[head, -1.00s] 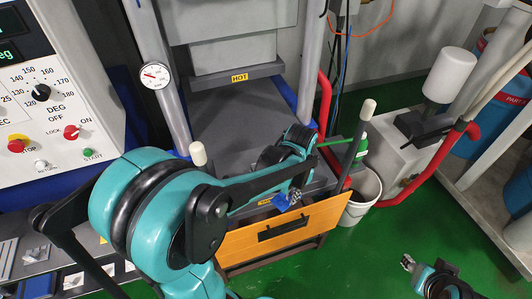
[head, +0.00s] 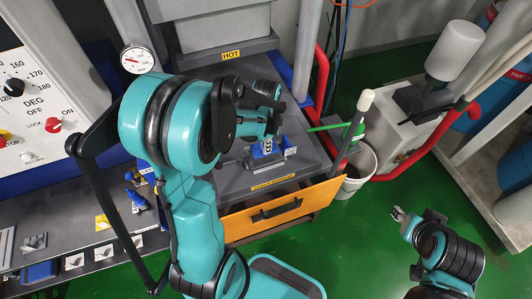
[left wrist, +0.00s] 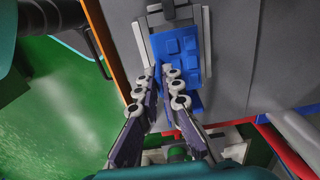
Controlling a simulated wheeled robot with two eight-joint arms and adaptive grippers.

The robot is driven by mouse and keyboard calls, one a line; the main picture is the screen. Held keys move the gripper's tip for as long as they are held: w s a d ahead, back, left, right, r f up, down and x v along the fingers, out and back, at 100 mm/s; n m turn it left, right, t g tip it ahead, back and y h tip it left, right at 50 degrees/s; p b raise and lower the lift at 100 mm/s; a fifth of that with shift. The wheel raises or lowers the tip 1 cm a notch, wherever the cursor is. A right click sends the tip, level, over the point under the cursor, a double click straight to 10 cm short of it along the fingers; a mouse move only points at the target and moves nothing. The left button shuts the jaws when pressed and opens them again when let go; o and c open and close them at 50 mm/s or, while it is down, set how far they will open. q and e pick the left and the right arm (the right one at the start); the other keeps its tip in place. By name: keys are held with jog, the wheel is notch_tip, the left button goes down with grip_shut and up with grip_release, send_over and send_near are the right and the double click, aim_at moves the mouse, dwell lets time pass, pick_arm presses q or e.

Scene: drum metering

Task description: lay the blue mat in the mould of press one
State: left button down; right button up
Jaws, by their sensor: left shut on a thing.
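The blue mat (head: 264,152) is at the front of the press's lower grey plate (head: 225,183), under the HOT label. In the left wrist view the blue mat (left wrist: 180,50) has raised blocks and lies between the grey side bars of the mould (left wrist: 207,42). My left gripper (head: 268,146) is shut on the mat's near edge; its fingers show in the left wrist view (left wrist: 168,85). I cannot tell whether the mat rests in the mould or is just above it. My right gripper (head: 397,214) is low over the green floor, away from the press; its jaw opening is unclear.
An orange drawer front (head: 290,210) is below the press plate. A white-knobbed post (head: 352,130) and a white bucket (head: 362,165) stand right of it. A shelf with small blue parts (head: 135,198) is at left.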

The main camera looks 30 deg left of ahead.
pick_arm(q)
jog(key=shift+w+a+f+b, duration=0.1)
jog(key=shift+f+b, duration=0.45)
jog(key=shift+f, duration=1.55)
jog(key=shift+f, duration=0.2)
jog(key=c, duration=1.7)
grip_release()
jog(key=shift+r, duration=0.15)
